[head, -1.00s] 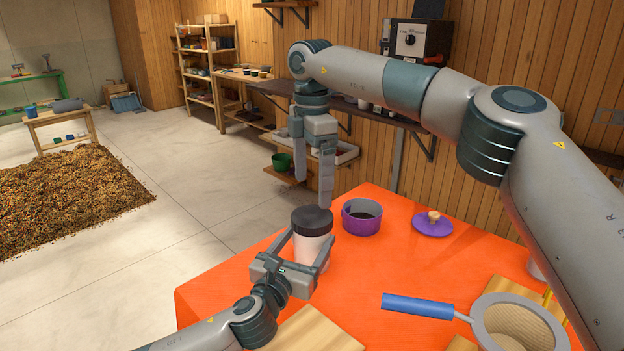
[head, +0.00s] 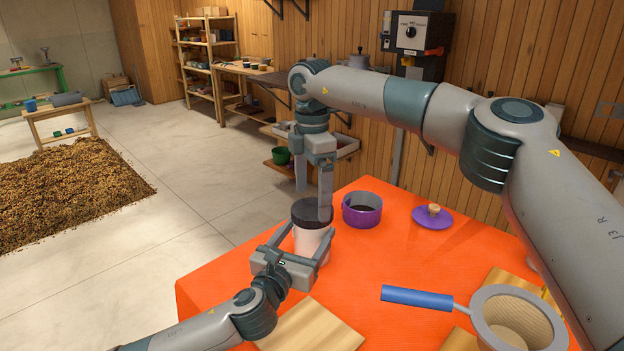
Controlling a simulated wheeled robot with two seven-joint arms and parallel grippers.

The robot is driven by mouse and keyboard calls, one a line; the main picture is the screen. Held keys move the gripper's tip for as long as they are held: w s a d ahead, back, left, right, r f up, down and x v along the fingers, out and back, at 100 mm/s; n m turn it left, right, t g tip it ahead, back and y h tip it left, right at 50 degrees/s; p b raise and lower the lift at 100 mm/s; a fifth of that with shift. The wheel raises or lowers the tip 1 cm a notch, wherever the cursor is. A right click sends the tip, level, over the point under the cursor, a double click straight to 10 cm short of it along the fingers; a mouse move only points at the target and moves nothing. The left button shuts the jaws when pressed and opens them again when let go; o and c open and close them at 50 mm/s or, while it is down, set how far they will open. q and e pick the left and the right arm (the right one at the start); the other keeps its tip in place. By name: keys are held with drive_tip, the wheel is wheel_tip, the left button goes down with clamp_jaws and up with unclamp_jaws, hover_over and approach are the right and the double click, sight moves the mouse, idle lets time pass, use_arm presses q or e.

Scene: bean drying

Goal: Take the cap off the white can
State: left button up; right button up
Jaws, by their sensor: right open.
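The white can (head: 309,246) stands upright near the table's left edge, with its dark cap (head: 308,210) on top. My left gripper (head: 312,230) has a finger on each side of the can's body and appears closed on it. My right gripper (head: 313,207) points straight down from above and is open at the cap. One of its fingers passes in front of the cap's right side. The tip of the other finger is partly hidden behind the cap, so I cannot tell whether it touches.
The table's middle is clear.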

sight(312, 208)
drive_tip(key=shift+f, duration=1.5)
drive_tip(key=c, duration=1.1)
drive_tip(key=shift+c, duration=0.2)
